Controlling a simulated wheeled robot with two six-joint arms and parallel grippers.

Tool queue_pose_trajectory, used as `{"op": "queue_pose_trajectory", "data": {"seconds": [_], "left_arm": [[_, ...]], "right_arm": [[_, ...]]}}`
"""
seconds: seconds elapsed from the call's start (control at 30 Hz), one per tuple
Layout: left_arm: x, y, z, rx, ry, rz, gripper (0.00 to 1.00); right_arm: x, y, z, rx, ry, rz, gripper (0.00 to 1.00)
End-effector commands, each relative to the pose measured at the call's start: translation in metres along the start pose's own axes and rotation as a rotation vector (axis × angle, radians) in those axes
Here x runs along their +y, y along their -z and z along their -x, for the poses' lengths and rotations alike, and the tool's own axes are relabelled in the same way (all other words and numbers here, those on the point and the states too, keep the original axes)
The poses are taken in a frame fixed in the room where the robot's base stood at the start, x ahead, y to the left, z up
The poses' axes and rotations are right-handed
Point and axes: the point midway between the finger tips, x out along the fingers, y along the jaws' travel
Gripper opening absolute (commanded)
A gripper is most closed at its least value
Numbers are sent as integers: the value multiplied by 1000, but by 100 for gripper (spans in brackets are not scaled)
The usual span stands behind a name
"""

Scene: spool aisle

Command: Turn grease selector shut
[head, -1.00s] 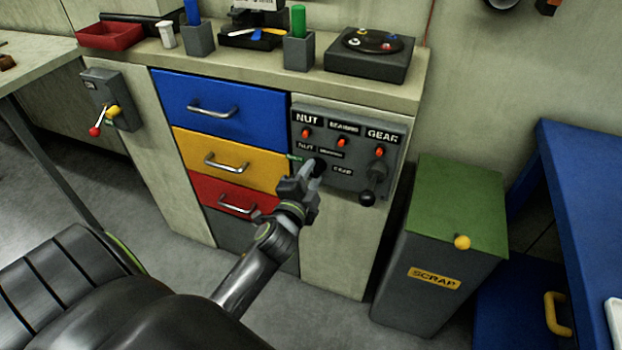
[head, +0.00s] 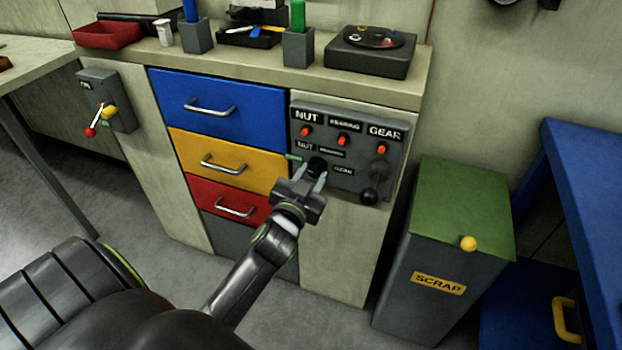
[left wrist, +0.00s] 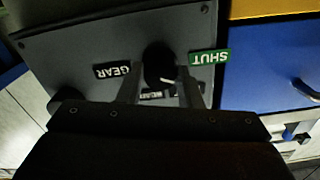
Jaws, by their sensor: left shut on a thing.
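The grease selector is a dark round knob (head: 317,164) on the grey panel (head: 348,112) at the right of the cabinet. My left gripper (head: 314,174) is shut on the knob, with one finger on each side. The left wrist view shows the knob (left wrist: 158,60) upside down between the fingertips (left wrist: 160,80). A pale mark on the knob points down and slightly right there, not at the green SHUT label (left wrist: 208,57). The GEAR label (left wrist: 112,71) is left of it; two labels below are partly hidden by the gripper. My right gripper is not in view.
A black ball-ended lever (head: 369,194) stands close to the right of the knob, below several orange lamps. A green-topped scrap bin (head: 465,205) stands right.

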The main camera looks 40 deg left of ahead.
Motion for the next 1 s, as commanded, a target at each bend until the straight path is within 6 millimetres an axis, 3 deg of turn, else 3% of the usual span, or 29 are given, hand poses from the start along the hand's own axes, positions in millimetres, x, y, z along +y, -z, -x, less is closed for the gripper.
{"op": "queue_pose_trajectory", "data": {"seconds": [0.5, 1.0], "left_arm": [[1, -3, 0, -6, 1, 370, 9], [1, -3, 1, -8, 2, 457, 9]], "right_arm": [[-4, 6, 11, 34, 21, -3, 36], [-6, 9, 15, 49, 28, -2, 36]]}}
